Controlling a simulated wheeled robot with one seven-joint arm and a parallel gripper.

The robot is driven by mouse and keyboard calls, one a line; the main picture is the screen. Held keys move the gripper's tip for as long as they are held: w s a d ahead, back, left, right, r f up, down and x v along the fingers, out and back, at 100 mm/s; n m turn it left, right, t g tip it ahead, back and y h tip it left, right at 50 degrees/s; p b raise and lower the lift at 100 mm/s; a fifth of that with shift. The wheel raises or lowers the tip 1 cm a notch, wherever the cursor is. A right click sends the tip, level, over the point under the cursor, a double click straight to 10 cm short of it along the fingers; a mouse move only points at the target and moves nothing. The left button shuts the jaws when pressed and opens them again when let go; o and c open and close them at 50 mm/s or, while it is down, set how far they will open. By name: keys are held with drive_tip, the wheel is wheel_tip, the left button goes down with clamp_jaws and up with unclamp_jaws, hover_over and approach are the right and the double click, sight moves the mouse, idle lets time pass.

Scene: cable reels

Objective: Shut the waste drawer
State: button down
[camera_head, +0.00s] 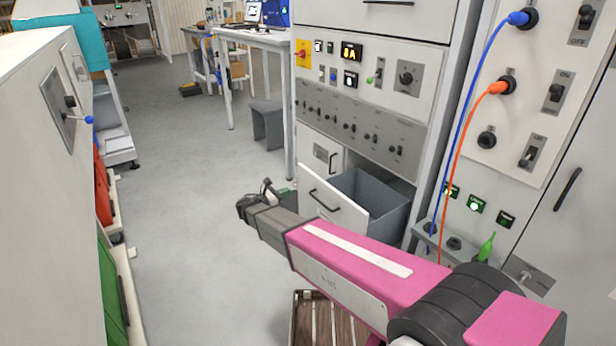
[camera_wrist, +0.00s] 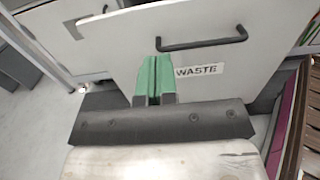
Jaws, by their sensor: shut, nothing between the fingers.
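The waste drawer (camera_head: 332,205) is pulled out from the lower part of the grey cabinet, with a white front, a black bar handle and a grey bin inside. Its front (camera_wrist: 262,68) fills much of the wrist view, with the handle and a "WASTE" label. My gripper (camera_head: 268,190) is beyond the pink arm, left of the drawer front. In the wrist view its green fingers (camera_wrist: 154,78) are together and empty, pointing at the front just left of the label and below the handle's left end. Whether they touch the front I cannot tell.
A wooden slatted crate (camera_head: 313,318) stands on the floor below my arm. A control panel (camera_head: 362,75) with switches is above the drawer. Blue and orange cables (camera_head: 456,140) hang at the right. A grey stool (camera_head: 268,124) stands behind. The floor at left centre is clear.

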approach(317, 179)
drive_tip(key=x, duration=0.7)
drive_tip(key=shift+d, duration=0.3)
drive_tip(key=shift+w, duration=0.1)
drive_tip(key=x, duration=2.4)
drive_tip(key=shift+w+d, duration=0.2)
drive_tip(key=shift+d, duration=0.15)
